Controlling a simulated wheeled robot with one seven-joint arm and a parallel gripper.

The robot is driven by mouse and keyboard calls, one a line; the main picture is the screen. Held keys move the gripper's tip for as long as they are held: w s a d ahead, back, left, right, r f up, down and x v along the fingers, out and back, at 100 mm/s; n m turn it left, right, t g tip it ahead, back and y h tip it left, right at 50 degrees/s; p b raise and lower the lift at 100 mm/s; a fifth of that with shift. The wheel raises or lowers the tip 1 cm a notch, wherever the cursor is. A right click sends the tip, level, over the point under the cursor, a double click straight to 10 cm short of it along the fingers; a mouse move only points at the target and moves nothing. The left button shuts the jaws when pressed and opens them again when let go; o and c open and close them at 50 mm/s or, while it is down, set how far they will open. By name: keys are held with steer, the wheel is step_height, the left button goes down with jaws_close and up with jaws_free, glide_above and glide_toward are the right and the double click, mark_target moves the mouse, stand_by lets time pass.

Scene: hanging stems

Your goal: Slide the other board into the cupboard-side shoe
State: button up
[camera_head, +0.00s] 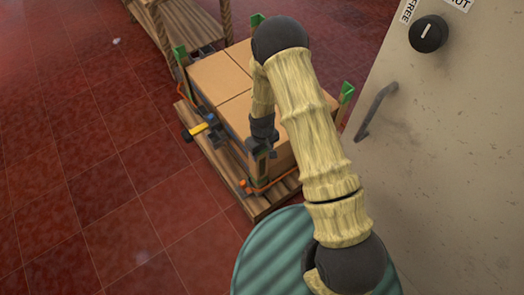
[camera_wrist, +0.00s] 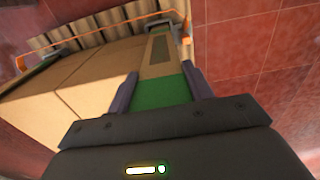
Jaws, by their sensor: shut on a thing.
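My gripper (camera_head: 262,147) points down at the near corner of the box stack. In the wrist view its two fingers (camera_wrist: 160,92) are shut on a green and tan board (camera_wrist: 153,55), which runs down along the edge of the boxes. A little of the board shows below my gripper in the head view (camera_head: 263,171). A grey shoe-like fitting (camera_wrist: 160,24) lies by the board's far end; I cannot tell whether the board is inside it. Other green-topped corner boards stand at the left (camera_head: 180,54) and right (camera_head: 346,92).
Cardboard boxes (camera_head: 218,76) stand on a wooden pallet (camera_head: 213,160) with an orange strap (camera_head: 283,178). A yellow-handled device (camera_head: 200,129) sticks out left. The pale cupboard (camera_head: 440,150) with handle and knob is at right. A teal ribbed round surface (camera_head: 270,260) is in front. Red floor at left is clear.

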steer(key=shift+f, duration=0.45)
stand_by(0.3)
steer(key=o, duration=1.1)
steer(key=shift+c, duration=0.2)
step_height(320, 180, up, 17)
steer(key=p, duration=0.3)
steer(key=shift+r, duration=0.2)
